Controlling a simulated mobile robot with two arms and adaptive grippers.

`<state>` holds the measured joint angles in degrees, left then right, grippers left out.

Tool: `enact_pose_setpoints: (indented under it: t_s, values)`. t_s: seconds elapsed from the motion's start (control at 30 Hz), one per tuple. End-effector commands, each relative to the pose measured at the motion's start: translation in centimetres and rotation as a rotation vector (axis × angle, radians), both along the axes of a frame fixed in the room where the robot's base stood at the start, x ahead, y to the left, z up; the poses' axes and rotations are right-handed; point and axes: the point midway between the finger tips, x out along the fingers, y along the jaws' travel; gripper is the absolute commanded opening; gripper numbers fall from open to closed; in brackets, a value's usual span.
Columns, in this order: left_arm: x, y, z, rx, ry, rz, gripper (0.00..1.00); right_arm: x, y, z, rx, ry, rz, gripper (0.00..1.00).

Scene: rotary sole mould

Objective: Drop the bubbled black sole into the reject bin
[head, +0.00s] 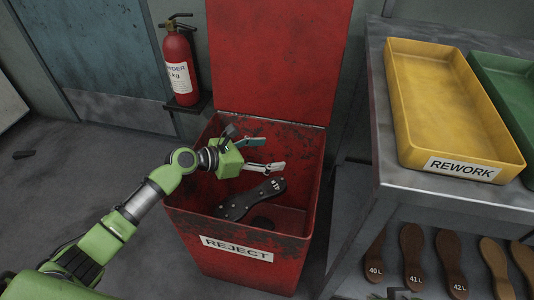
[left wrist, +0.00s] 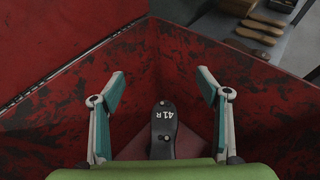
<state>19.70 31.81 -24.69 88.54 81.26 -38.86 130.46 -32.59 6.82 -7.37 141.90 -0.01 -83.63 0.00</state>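The red reject bin (head: 188,221) stands open with its lid up, a REJECT label on its front. A black sole marked 41 R (head: 250,199) lies inside it, tilted, and it also shows below the fingers in the left wrist view (left wrist: 163,128).
A yellow REWORK tray (head: 408,95) and a green tray (head: 505,90) sit on a grey metal table (head: 383,150) at right. Several brown soles (head: 412,255) are on its lower shelf. A fire extinguisher (head: 178,65) hangs behind the bin. The floor at left is mostly clear.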

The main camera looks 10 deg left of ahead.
Motion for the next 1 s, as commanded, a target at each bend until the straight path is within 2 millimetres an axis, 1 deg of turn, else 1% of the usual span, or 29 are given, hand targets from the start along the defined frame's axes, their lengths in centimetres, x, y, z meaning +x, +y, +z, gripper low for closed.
enact_pose_setpoints:
  t_s: [0.23,0.33,0.47,0.7,0.8,1.0]
  values:
    - [-0.1,0.1,-0.1,0.001,0.003,-0.001,0.69,0.0,0.0,0.0,0.0,0.001,0.0,0.0]
    - [-0.6,0.7,0.2,0.002,0.002,0.0,0.69,0.0,0.0,0.0,0.0,0.001,0.0,0.0]
    - [-2.0,2.3,1.0,0.004,0.001,-0.001,0.69,0.0,0.0,0.0,0.0,0.001,0.0,0.0]
    - [-5.2,5.9,2.9,0.004,0.003,0.001,0.69,0.0,0.0,0.0,0.0,0.001,0.0,0.0]
    - [-6.2,7.0,3.6,0.004,0.002,0.0,0.69,0.0,0.0,0.0,0.0,0.001,0.0,0.0]
    - [-7.2,8.2,4.4,0.0,0.001,0.0,0.69,0.0,0.0,0.0,0.0,0.001,0.0,0.0]
